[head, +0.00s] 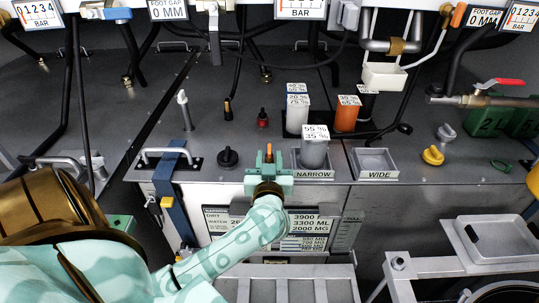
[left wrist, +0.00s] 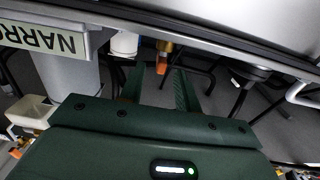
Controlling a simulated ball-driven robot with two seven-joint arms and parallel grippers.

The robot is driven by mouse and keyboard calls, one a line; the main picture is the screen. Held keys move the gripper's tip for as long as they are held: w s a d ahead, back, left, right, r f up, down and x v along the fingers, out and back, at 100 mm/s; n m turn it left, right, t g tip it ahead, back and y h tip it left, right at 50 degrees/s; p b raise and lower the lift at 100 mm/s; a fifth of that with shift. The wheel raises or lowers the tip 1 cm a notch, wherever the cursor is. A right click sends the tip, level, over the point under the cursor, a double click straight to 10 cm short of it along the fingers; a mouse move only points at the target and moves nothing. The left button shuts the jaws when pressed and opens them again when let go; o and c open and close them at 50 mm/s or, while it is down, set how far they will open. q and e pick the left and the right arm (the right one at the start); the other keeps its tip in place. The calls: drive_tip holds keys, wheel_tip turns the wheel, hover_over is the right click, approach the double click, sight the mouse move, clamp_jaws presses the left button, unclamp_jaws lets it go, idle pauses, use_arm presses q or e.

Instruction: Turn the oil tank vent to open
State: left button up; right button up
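My left gripper (head: 268,162) is at the front edge of the dark deck, between a black knob (head: 228,157) and the NARROW holder (head: 314,174). Its two fingers are apart. A small upright orange piece (head: 268,149) shows between or just beyond the fingertips; it also shows in the left wrist view (left wrist: 164,58), near the finger gap (left wrist: 161,80). I cannot tell whether the fingers touch it. No readable label names the oil tank vent, and the gripper hides the base of the orange piece. My right gripper is not in view.
A blue strap (head: 170,194) lies left of the gripper. White and orange labelled blocks stand behind. A yellow knob (head: 433,155) is at right. Hoses hang over the deck.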

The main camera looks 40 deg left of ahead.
use_arm(q)
drive_tip(key=shift+x, duration=1.05)
clamp_jaws()
drive_tip(key=shift+d+r+n+g+y+p, duration=0.1)
drive_tip(key=shift+r+n+g+y+p, duration=0.25)
drive_tip(key=shift+p, duration=0.65)
drive_tip(key=shift+d+f+n+g+y+p, duration=0.1)
drive_tip(key=shift+f+n+g+y+p, duration=0.1)
drive_tip(key=shift+n+g+y+p, duration=0.2)
drive_tip(key=shift+w+f, duration=0.1)
drive_tip(key=shift+f, duration=0.1)
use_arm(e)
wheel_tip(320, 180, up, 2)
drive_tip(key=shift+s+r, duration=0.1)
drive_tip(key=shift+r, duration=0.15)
use_arm(q)
unclamp_jaws()
